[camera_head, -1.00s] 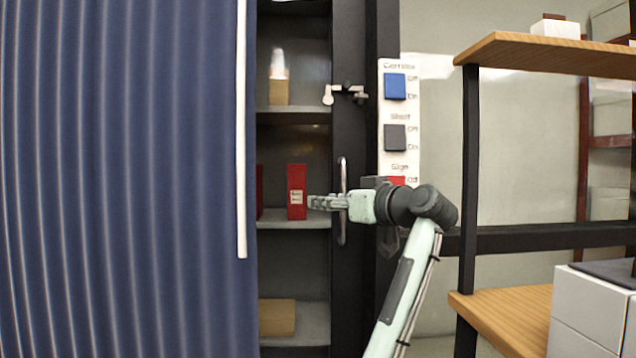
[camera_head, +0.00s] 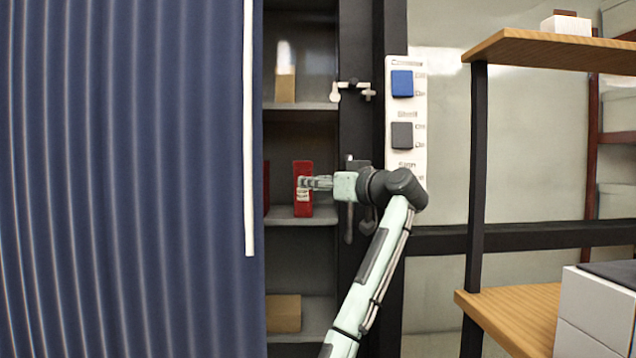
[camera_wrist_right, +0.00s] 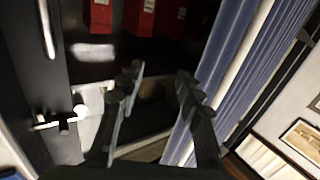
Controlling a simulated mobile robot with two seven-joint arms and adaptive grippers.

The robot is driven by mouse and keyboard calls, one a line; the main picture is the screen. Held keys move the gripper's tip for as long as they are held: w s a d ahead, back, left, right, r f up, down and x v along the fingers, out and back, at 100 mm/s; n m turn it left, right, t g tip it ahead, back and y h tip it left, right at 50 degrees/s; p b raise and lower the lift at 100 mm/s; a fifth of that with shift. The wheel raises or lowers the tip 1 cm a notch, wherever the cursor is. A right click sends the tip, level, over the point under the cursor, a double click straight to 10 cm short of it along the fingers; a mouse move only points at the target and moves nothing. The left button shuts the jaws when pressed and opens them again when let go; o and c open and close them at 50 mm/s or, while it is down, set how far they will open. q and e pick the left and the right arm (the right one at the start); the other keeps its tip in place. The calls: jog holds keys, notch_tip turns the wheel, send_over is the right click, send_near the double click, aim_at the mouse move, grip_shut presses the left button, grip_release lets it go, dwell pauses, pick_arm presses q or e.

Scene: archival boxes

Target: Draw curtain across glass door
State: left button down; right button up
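The blue pleated curtain (camera_head: 130,180) hangs over the left part of the head view. A white vertical bar (camera_head: 249,130) runs down its right edge. To its right the cabinet opening behind the glass door's dark frame (camera_head: 354,130) is uncovered. My right gripper (camera_head: 304,183) is in front of the opening, right of the white bar and apart from it, overlapping a red box. In the right wrist view my right gripper (camera_wrist_right: 158,82) has its fingers spread with nothing between them. The curtain (camera_wrist_right: 232,60) is there beside the right-hand finger. My left gripper is not in view.
A red box (camera_head: 303,207) stands on a cabinet shelf. A door handle (camera_wrist_right: 47,30) and a latch (camera_head: 352,90) sit on the dark frame. A switch panel (camera_head: 404,110) is to its right. A wooden shelf unit (camera_head: 515,310) with white boxes stands at the right.

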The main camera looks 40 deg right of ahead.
grip_shut()
dwell(0.3)
jog(key=c, duration=0.8)
grip_release()
jog(key=o, duration=0.8)
jog(key=shift+s, duration=0.1)
jog(key=s, duration=1.2)
jog(key=shift+d, duration=0.2)
jog(key=shift+w, duration=0.1)
